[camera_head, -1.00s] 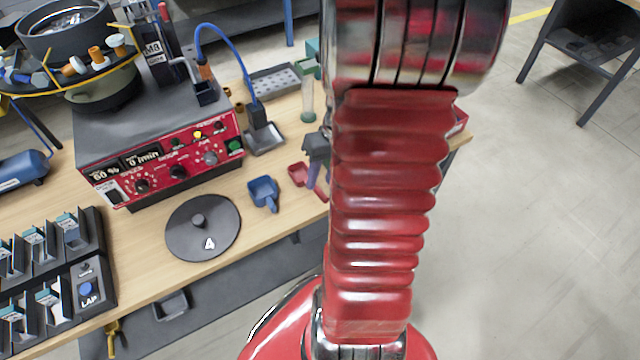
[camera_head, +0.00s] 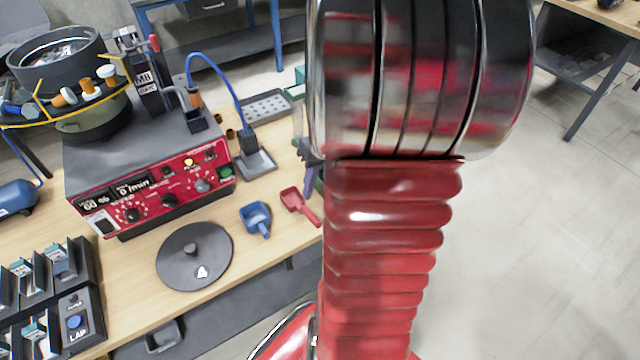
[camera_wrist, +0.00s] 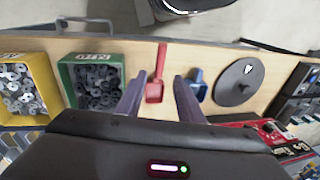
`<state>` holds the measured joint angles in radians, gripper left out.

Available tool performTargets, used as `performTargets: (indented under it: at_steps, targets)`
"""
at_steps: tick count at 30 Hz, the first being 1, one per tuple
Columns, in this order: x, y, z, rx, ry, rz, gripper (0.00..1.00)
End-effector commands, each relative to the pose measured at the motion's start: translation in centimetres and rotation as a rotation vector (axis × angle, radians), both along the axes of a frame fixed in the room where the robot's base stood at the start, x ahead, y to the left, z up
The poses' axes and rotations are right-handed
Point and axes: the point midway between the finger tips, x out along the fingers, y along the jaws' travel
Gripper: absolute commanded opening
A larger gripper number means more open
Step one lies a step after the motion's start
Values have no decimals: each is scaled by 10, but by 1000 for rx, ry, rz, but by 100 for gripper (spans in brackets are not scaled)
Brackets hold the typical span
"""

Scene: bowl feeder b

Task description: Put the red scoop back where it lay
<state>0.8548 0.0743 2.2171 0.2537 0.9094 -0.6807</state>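The red scoop (camera_head: 296,202) lies on the wooden table, just right of the blue scoop (camera_head: 256,217), with its handle pointing to the table's near edge. In the wrist view the red scoop (camera_wrist: 155,90) shows between my two fingers, and the blue scoop (camera_wrist: 198,86) lies just right of them. My gripper (camera_wrist: 159,78) is open, with both fingers apart from the red scoop and nothing held. In the head view my gripper (camera_head: 314,172) is mostly hidden behind my arm, beyond the scoop.
A dark round lid (camera_head: 194,257) lies left of the scoops. The red-fronted feeder box (camera_head: 150,192) stands behind it. In the wrist view, a green bin (camera_wrist: 92,82) and a yellow bin (camera_wrist: 24,88) of metal parts stand to the left.

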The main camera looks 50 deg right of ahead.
Motion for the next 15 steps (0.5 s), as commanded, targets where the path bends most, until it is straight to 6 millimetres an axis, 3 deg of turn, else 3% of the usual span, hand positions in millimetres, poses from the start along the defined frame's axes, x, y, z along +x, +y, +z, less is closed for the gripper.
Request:
performTargets:
  at_steps: [10, 15]
  targets:
    - [2, 4, 3, -7, -2, 7, 34]
    - [13, 27, 21, -43, -17, 38, 34]
